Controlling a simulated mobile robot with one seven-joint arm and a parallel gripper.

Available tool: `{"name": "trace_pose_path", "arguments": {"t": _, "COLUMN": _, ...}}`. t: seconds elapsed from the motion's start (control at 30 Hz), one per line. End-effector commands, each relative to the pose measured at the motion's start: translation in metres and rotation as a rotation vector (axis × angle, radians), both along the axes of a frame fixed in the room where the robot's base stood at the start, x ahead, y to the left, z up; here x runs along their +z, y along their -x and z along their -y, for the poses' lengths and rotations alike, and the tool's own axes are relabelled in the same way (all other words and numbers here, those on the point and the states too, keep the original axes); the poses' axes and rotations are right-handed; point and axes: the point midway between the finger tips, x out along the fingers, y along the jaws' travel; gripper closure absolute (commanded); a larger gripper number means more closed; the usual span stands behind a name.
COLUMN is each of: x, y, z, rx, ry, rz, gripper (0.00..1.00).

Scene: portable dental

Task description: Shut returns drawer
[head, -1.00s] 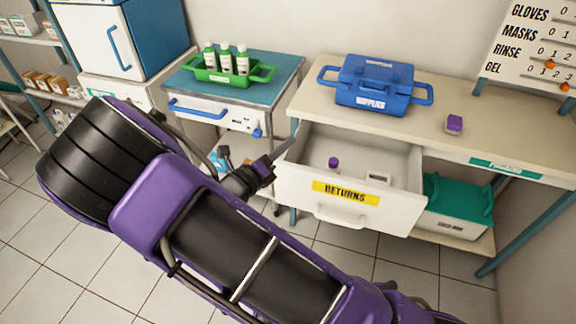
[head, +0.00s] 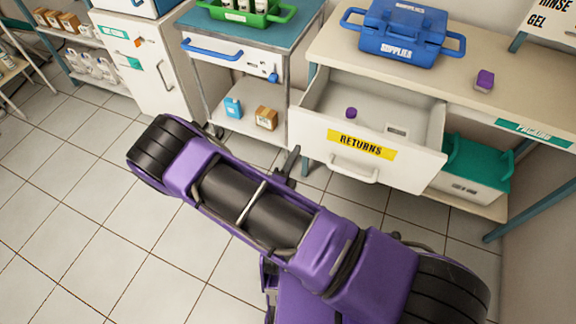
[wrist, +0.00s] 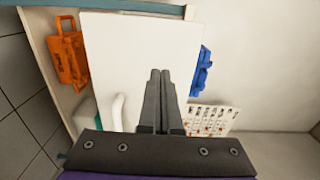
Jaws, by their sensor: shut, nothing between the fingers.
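The returns drawer (head: 390,165) is pulled out from under the counter in the head view. It has a white front, a yellow RETURNS label and a pale bar handle (head: 354,171). A small purple item (head: 351,113) and a small pale box (head: 397,130) lie inside. My gripper (head: 292,158) is just left of the drawer's front left corner, low down; whether it touches is unclear. In the wrist view my gripper (wrist: 160,75) is shut and empty before a large white panel (wrist: 125,45), probably part of the drawer.
A blue supplies case (head: 402,32) and a purple block (head: 484,80) stand on the counter (head: 455,88). A teal-lidded bin (head: 475,165) sits under it. A trolley (head: 245,120) with a green tray (head: 240,12) stands left of the drawer. Tiled floor (head: 70,230) is clear at left.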

Motion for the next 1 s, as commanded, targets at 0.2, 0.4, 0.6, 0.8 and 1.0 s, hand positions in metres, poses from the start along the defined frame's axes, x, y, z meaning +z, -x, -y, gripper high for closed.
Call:
{"name": "trace_pose_path", "arguments": {"t": 0.2, "x": 0.000, "y": -0.040, "z": 0.014, "rx": -0.003, "ry": -0.001, "rz": 0.001, "gripper": 1.00}}
{"name": "trace_pose_path", "arguments": {"t": 0.4, "x": 0.000, "y": -0.057, "z": 0.019, "rx": -0.001, "ry": -0.002, "rz": 0.001, "gripper": 1.00}}
{"name": "trace_pose_path", "arguments": {"t": 0.6, "x": 0.000, "y": -0.061, "z": 0.019, "rx": 0.000, "ry": -0.001, "rz": 0.000, "gripper": 1.00}}
{"name": "trace_pose_path", "arguments": {"t": 0.8, "x": 0.000, "y": -0.060, "z": 0.019, "rx": 0.000, "ry": -0.001, "rz": 0.000, "gripper": 1.00}}
{"name": "trace_pose_path", "arguments": {"t": 1.0, "x": 0.000, "y": -0.060, "z": 0.019, "rx": 0.000, "ry": -0.001, "rz": 0.000, "gripper": 1.00}}
